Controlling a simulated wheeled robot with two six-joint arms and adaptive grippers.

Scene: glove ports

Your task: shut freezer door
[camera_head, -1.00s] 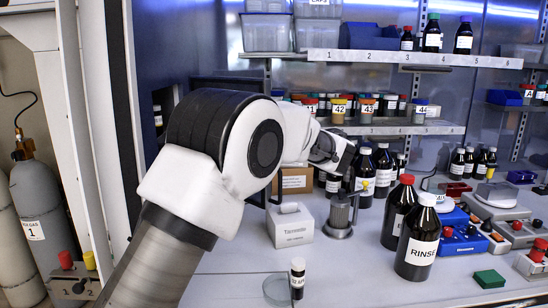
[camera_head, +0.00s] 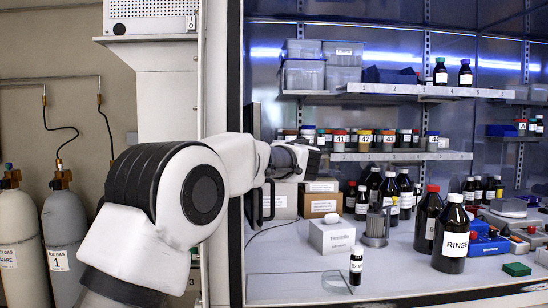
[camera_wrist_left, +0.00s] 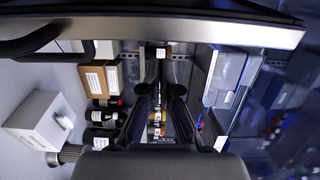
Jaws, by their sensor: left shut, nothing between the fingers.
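What looks like the freezer door shows in the head view as a narrow dark panel (camera_head: 253,150) seen nearly edge-on, with a black bar handle (camera_head: 267,200). My arm covers much of it, and I cannot tell how far it stands open. In the left wrist view a grey-edged panel (camera_wrist_left: 200,28) with a black curved handle (camera_wrist_left: 45,38) crosses the top. My left gripper (camera_head: 305,158) is at the panel's right side in the head view; its dark fingers (camera_wrist_left: 160,90) are shut and empty in the wrist view. My right gripper is not in view.
The bench holds a white box (camera_head: 332,236), a small black vial (camera_head: 356,265), a RINSE bottle (camera_head: 451,235) and other dark bottles. Shelves (camera_head: 400,155) with jars stand behind. Gas cylinders (camera_head: 66,240) stand at the left, outside the frame post (camera_head: 236,270).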

